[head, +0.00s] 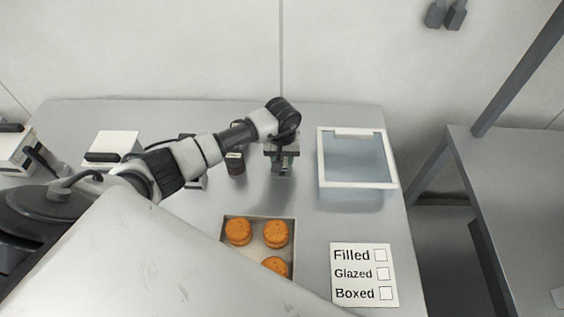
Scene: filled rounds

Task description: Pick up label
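A white card (364,274) printed "Filled", "Glazed" and "Boxed", each with an empty check box, lies flat on the grey table at the front right. It is the only thing with readable print that could be the label. My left gripper (281,169) points down over the table's back middle, well behind the card and apart from it. Its fingers are small and dark, so I cannot tell whether they are open or hold anything. My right gripper is not in view.
A tray (293,233) holds orange-brown rounds left of the card. A clear-topped box (390,159) with a white rim stands behind the card. A small dark jar (235,165) stands left of my gripper. White-topped devices (115,141) stand further left. The table's right edge is near the card.

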